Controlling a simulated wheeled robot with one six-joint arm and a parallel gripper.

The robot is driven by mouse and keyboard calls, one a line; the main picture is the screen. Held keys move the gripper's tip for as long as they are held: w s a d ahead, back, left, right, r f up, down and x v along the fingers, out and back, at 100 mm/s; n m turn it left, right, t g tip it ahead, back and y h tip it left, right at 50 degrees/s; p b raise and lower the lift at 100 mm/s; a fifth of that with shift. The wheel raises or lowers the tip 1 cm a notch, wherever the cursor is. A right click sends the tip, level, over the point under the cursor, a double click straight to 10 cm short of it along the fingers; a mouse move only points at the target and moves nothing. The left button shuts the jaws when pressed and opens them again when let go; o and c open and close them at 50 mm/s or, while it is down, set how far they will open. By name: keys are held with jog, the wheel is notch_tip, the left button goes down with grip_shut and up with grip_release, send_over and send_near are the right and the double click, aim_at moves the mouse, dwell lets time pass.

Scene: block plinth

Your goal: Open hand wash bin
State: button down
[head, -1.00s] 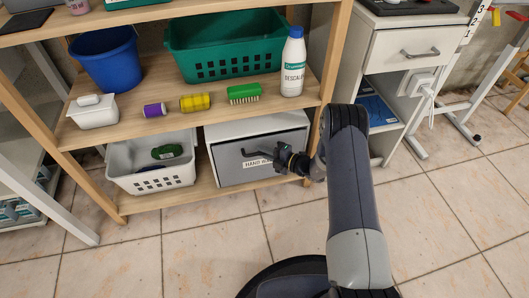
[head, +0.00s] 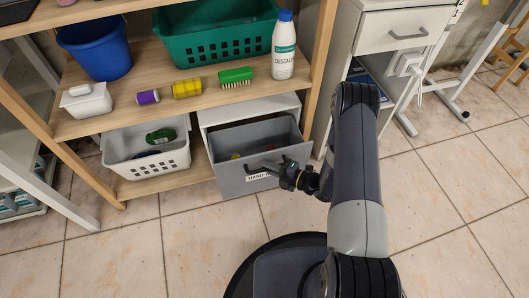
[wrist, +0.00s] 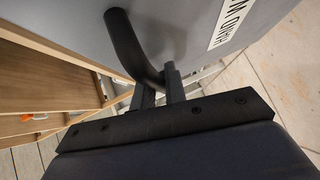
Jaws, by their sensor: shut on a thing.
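The hand wash bin (head: 238,181) is a grey drawer-like bin in a light housing on the bottom shelf, with a white label reading "HAND" in part. It is pulled partly out and tilted forward, and a dark inside with small coloured things shows. Its dark handle (head: 268,169) is on the front; in the wrist view the curved black handle (wrist: 128,48) runs down between my fingers. My gripper (head: 284,173) is shut on the handle; the wrist view shows its fingers (wrist: 160,88) at the handle's lower part. Part of the label is hidden by my gripper in the head view.
A white basket (head: 150,160) with a green thing stands left of the bin. Above are a descaler bottle (head: 284,50), a green brush (head: 235,78) and a green basket (head: 215,38). A white cabinet (head: 385,40) stands right. The tiled floor in front is clear.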

jog(key=shift+s+d, duration=0.25)
jog(key=shift+s, duration=0.55)
jog(key=shift+s+d, duration=0.25)
jog(key=shift+s, duration=0.55)
jog(key=c, duration=1.7)
grip_release()
jog(key=p+v, duration=0.2)
jog(key=v, duration=0.8)
jog(key=shift+s+d, duration=0.2)
jog(key=shift+d, duration=0.15)
